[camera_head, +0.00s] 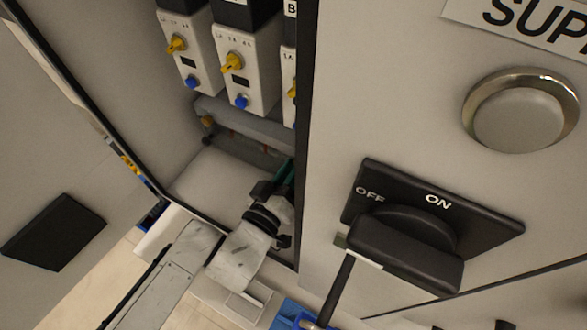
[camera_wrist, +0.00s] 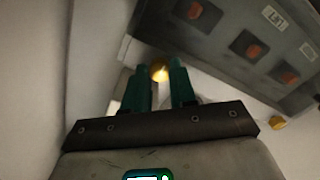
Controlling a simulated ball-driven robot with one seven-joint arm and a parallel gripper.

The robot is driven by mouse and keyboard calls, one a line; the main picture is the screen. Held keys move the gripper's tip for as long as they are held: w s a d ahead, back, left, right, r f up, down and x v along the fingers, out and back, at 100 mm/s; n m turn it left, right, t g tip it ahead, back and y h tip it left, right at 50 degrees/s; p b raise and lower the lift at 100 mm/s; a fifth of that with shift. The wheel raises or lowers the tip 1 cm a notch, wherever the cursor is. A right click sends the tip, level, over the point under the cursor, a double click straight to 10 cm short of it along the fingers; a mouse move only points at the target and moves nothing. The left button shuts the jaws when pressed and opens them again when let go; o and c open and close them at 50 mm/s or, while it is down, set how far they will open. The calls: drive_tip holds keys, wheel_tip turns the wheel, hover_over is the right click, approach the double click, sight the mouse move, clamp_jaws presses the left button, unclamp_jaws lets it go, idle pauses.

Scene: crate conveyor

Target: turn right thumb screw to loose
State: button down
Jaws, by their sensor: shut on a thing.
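A brass thumb screw (camera_wrist: 160,72) shows between the green fingers of my gripper (camera_wrist: 163,78) in the wrist view. The gripper is shut on this screw, and the fingers cover its sides. In the head view my gripper (camera_head: 287,178) reaches into the cabinet at the right end of the grey cover (camera_head: 243,124), so this is the right thumb screw; the screw itself is hidden there. A second, left brass thumb screw (camera_head: 207,121) is at the cover's left end. It also shows in the wrist view (camera_wrist: 277,122), apart from the fingers.
White modules (camera_head: 245,75) with yellow knobs and blue buttons are above the cover. The cabinet's front panel (camera_head: 330,120), with a black OFF/ON rotary switch (camera_head: 405,235), stands close to the right of my arm. The open door (camera_head: 60,130) is at the left.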

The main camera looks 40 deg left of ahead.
drive_tip(key=shift+s+f, duration=0.1)
drive_tip(key=shift+f, duration=0.1)
idle(0.3)
drive_tip(key=c, duration=0.9)
unclamp_jaws()
drive_tip(key=shift+r, duration=0.15)
drive_tip(key=b+v, duration=0.1)
drive_tip(key=v, duration=0.9)
drive_tip(key=shift+s+b, duration=0.35)
